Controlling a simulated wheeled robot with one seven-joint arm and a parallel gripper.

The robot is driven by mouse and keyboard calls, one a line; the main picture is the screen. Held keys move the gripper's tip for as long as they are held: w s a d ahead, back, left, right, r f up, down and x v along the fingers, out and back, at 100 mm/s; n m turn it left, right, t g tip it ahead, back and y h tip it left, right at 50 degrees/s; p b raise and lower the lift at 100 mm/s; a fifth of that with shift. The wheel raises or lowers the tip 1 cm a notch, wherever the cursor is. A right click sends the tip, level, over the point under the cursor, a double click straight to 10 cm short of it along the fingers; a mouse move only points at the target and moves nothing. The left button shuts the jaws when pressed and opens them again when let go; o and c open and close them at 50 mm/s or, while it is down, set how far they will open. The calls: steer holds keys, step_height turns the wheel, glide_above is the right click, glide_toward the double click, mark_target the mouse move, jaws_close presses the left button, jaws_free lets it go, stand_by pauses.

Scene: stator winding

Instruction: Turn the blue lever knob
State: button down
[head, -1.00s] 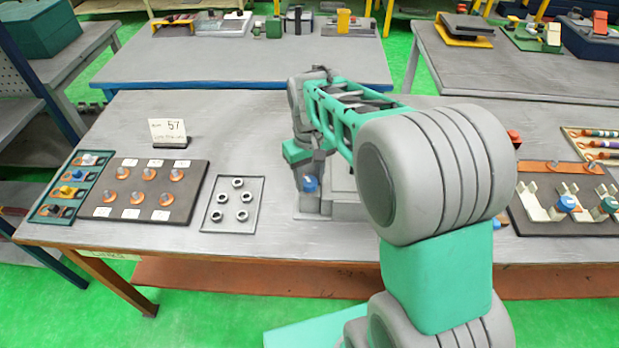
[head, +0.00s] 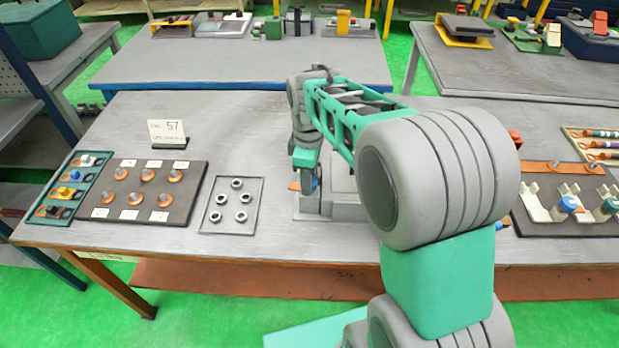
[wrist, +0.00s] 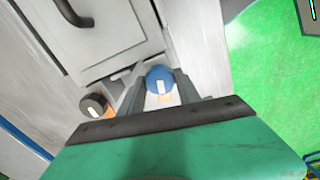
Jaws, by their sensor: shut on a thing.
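The blue lever knob (wrist: 161,80) is round with a pale mark and an orange patch on its face. It sits at the front of a grey box-like unit (wrist: 103,35) in the wrist view. My gripper (wrist: 160,92) is shut on it, one finger on either side. In the head view my gripper (head: 311,185) is at the left front of the grey unit (head: 345,206), and the wrist hides nearly all of the knob.
A dark knob (wrist: 94,105) with an orange base stands left of the fingers. In the head view, a tray of nuts (head: 232,190) and a dark board (head: 184,210) lie to the left. A fixture with white clips (head: 540,206) lies to the right.

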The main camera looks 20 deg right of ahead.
steer(key=shift+s+f+n, duration=0.25)
steer(key=shift+f+n, duration=0.1)
steer(key=shift+n, duration=0.35)
steer(key=c, duration=1.3)
jaws_free()
steer(key=o, duration=0.4)
steer(key=shift+w+r, duration=0.15)
steer(key=shift+o, duration=0.2)
steer(key=shift+r, duration=0.1)
